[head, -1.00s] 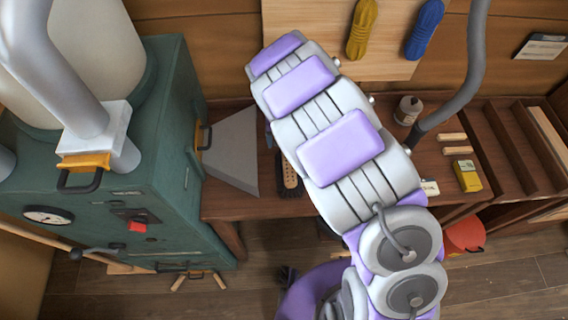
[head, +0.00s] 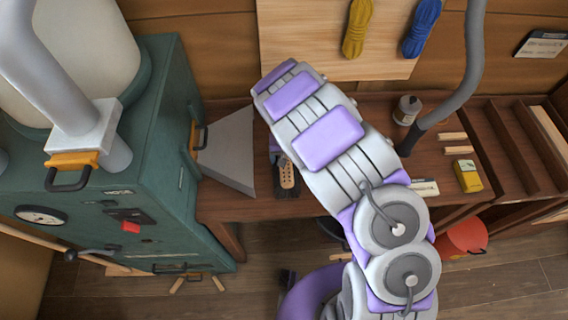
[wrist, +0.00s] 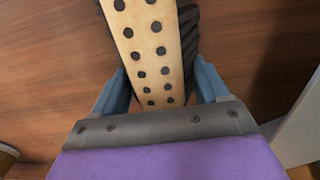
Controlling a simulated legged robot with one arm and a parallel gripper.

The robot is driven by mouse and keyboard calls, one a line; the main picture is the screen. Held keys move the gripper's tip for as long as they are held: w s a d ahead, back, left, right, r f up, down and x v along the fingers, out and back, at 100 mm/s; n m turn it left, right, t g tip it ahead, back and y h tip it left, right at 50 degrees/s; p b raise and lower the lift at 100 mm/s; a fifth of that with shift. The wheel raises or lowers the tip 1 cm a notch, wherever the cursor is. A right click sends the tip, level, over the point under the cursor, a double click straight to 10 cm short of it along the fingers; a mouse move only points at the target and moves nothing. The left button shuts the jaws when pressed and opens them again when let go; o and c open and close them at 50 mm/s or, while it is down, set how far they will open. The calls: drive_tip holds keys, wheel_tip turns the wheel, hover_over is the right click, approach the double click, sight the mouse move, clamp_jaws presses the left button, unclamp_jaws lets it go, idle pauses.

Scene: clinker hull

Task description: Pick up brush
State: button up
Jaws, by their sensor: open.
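The brush (head: 287,176) lies on the brown wooden bench, its pale dotted wooden back facing up and dark bristles along its side. My arm covers part of its surroundings in the head view. In the wrist view the brush (wrist: 150,42) runs from the top edge down between the fingers of my gripper (wrist: 161,88). The blue fingers stand apart, one on each side of the brush. I cannot tell whether either finger touches it. The near end of the brush is hidden behind the grey gripper base.
A green machine (head: 165,150) with a grey chute (head: 232,150) stands left of the brush. A red bucket (head: 463,240) stands below the bench.

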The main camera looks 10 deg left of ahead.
drive_tip(key=shift+d+r, duration=0.1)
drive_tip(key=shift+d, duration=0.25)
drive_tip(key=shift+c, duration=1.2)
drive_tip(key=shift+a, duration=0.75)
drive_tip(key=c, duration=0.6)
drive_tip(key=shift+d, duration=0.25)
drive_tip(key=c, duration=0.3)
drive_tip(key=shift+d, duration=0.25)
drive_tip(key=shift+r, duration=0.1)
